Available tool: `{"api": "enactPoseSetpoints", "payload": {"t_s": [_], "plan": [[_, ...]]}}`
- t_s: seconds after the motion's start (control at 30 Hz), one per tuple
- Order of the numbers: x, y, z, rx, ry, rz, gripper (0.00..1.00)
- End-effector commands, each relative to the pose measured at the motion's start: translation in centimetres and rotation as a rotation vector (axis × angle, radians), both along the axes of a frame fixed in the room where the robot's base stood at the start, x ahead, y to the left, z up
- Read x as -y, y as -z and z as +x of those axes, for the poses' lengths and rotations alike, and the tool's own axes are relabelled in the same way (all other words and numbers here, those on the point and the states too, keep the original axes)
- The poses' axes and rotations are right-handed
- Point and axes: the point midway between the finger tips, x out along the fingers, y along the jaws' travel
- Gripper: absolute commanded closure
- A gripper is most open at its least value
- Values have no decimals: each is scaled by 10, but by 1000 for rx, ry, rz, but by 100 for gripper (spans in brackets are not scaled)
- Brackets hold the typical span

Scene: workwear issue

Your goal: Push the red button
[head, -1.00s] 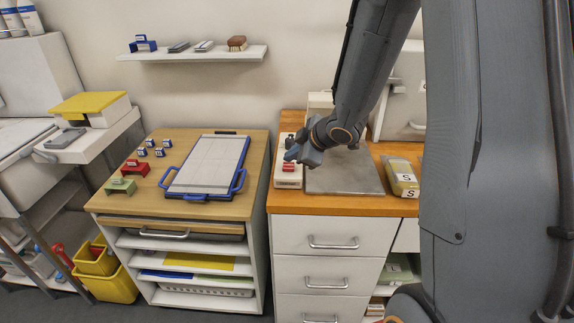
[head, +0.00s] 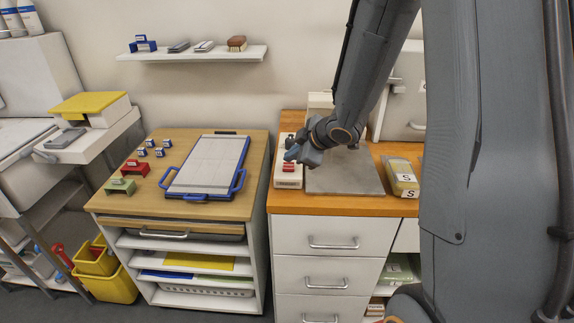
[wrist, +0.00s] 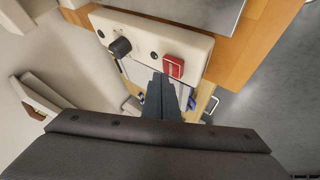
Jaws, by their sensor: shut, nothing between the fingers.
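The red button (wrist: 173,67) is a red square block at one end of a cream control box that also has a black knob (wrist: 120,46). In the head view the red button (head: 288,168) shows at the front end of the cream box (head: 288,183), on the wooden-topped cabinet. My gripper (head: 291,155) is shut and empty, just above and behind the red button in the head view. In the wrist view my gripper's fingertips (wrist: 161,80) are close together beside the red button. I cannot tell whether they touch the box.
A grey plate (head: 345,174) lies right of the box, under my arm. A yellow-grey packet marked S (head: 401,178) lies further right. A lower wooden cabinet with a blue-framed board (head: 208,165) stands to the left, across a narrow gap.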

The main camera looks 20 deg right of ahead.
Motion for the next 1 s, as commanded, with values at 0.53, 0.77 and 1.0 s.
{"api": "enactPoseSetpoints", "payload": {"t_s": [0.53,0.77,1.0], "plan": [[0,6,0,-1,-1,0,100],[0,9,0,0,0,0,100],[0,9,0,0,0,0,100]]}}
